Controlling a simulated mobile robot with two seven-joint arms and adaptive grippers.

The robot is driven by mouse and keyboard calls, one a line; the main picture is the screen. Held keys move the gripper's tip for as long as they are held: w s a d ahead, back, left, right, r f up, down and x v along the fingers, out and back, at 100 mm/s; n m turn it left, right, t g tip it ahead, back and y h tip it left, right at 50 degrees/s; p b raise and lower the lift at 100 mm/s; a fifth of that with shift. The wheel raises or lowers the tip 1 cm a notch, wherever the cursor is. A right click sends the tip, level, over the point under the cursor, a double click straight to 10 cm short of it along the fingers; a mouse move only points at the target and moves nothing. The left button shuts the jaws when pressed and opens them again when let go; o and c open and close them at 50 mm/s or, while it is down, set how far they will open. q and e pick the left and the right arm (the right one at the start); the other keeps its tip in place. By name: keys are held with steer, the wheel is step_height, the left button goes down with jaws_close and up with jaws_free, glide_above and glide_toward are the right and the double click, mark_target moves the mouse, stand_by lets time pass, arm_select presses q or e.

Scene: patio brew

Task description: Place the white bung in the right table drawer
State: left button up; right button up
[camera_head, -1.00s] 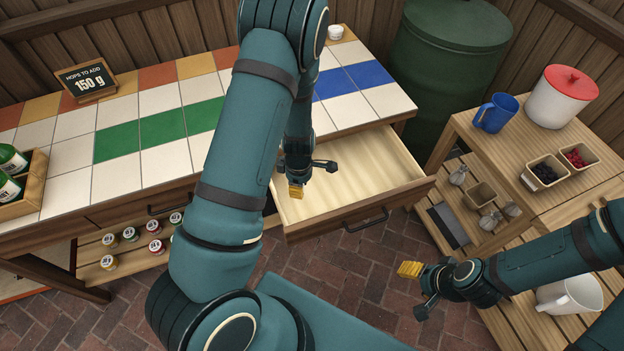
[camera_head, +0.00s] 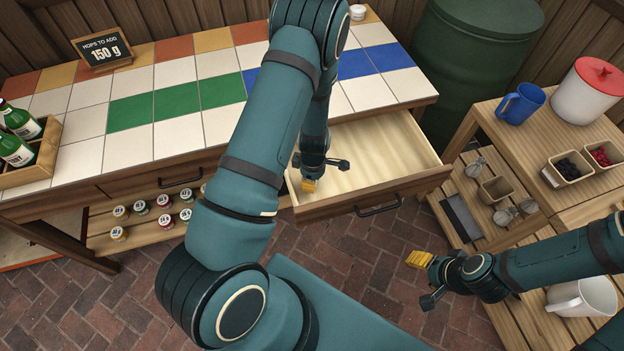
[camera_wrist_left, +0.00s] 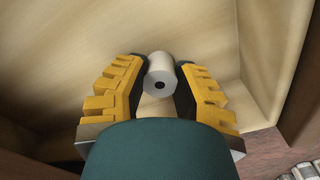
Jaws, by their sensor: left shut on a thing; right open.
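The white bung (camera_wrist_left: 160,78) is a pale cylinder with a dark hole in its end. In the left wrist view it sits between the yellow fingers of my left gripper (camera_wrist_left: 158,95), which is shut on it. Pale drawer wood lies close behind it. In the head view my left gripper (camera_head: 309,184) hangs inside the open right table drawer (camera_head: 390,150), at its left part; the bung cannot be made out there. I cannot tell whether the bung touches the drawer floor. My right gripper (camera_head: 424,278) is open and empty over the brick floor, right of the drawer.
The tiled table (camera_head: 180,131) carries a sign (camera_head: 102,49) and a bottle crate (camera_head: 48,150). Several small jars (camera_head: 141,207) stand on its lower shelf. A wooden cart at right holds a blue mug (camera_head: 520,104), a red-lidded pot (camera_head: 590,90) and berry boxes. A green barrel (camera_head: 470,60) stands behind.

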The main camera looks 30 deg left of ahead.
mark_target(330, 200)
arm_select(q)
steer(key=o, duration=0.9)
steer(key=shift+c, duration=0.2)
steer(key=shift+r+p, duration=0.3)
step_height(330, 200, up, 10)
steer(key=r+p, duration=0.1)
steer(key=p, duration=0.2)
steer(key=s+d+f+m, duration=0.1)
steer(key=s+d+m, duration=0.1)
steer(key=d+m, duration=0.1)
steer(key=s+d+f+m+h, duration=0.1)
steer(key=s+d+m, duration=0.1)
steer(key=d+m, duration=0.1)
steer(key=s+d+f+m+h, duration=0.1)
steer(key=s+d+m, duration=0.1)
steer(key=m, duration=0.3)
steer(key=shift+s+d+f, duration=0.2)
steer(key=shift+d, duration=0.6)
steer(key=s+d+r+m+t+h, duration=0.1)
steer(key=s+d+m+h, duration=0.1)
steer(key=d+m, duration=0.6)
steer(key=shift+s+r+m+t, duration=0.25)
steer(key=shift+s+m+t, duration=0.05)
steer(key=shift+s, duration=0.5)
